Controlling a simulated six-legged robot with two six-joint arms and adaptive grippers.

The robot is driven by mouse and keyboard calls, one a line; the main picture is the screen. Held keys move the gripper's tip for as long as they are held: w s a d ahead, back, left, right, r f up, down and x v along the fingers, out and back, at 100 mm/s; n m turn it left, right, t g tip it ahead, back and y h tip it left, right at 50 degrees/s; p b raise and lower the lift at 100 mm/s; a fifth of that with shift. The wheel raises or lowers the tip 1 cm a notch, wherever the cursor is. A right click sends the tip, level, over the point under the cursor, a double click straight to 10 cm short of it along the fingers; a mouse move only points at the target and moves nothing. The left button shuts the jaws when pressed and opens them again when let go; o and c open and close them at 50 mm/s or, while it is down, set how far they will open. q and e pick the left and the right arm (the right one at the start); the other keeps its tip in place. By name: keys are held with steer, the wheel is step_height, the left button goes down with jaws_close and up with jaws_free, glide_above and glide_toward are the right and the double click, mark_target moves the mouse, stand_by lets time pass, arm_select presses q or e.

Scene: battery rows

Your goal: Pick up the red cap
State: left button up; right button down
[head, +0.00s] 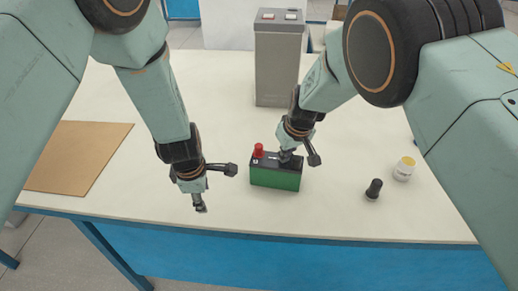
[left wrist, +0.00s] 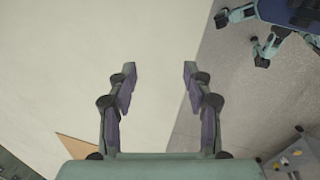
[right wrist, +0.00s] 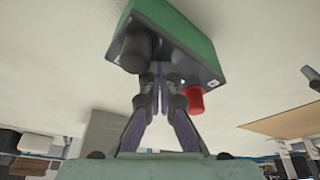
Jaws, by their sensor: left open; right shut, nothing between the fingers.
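A green battery (head: 275,177) with a black top stands on the table. It also shows in the right wrist view (right wrist: 185,33). The red cap (head: 258,150) is on the left end of its top; in the right wrist view the red cap (right wrist: 195,100) is right of the fingers. A black cap (right wrist: 137,50) is on the other end. My right gripper (head: 292,152) is shut and empty at the battery's top, its fingertips (right wrist: 158,75) between the two caps; contact is unclear. My left gripper (head: 215,188) is open and empty, left of the battery; it shows in the left wrist view (left wrist: 157,70).
A tall grey box (head: 277,70) stands behind the battery. A brown board (head: 80,157) lies at the left. A small black piece (head: 374,188) and a white pot with yellow (head: 404,170) stand to the right. The table's front edge is near my left gripper.

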arm_select(q)
steer(key=w+d+r+n+t+h, duration=0.1)
steer(key=w+d+r+n+h, duration=0.1)
steer(key=w+d+r+n, duration=0.5)
steer(key=n+h, duration=0.1)
steer(key=n, duration=0.1)
glide_toward(258, 147)
steer(key=x, duration=0.4)
steer(key=shift+d+r, duration=0.1)
steer(key=shift+d, duration=0.15)
steer(key=shift+t, duration=0.3)
steer(key=shift+a+x, duration=0.1)
steer(key=shift+x, duration=1.3)
steer(key=shift+a+x, duration=0.15)
steer(key=shift+x, duration=1.2)
steer(key=shift+s, duration=0.1)
steer(key=shift+c, duration=0.4)
steer(key=c, duration=0.8)
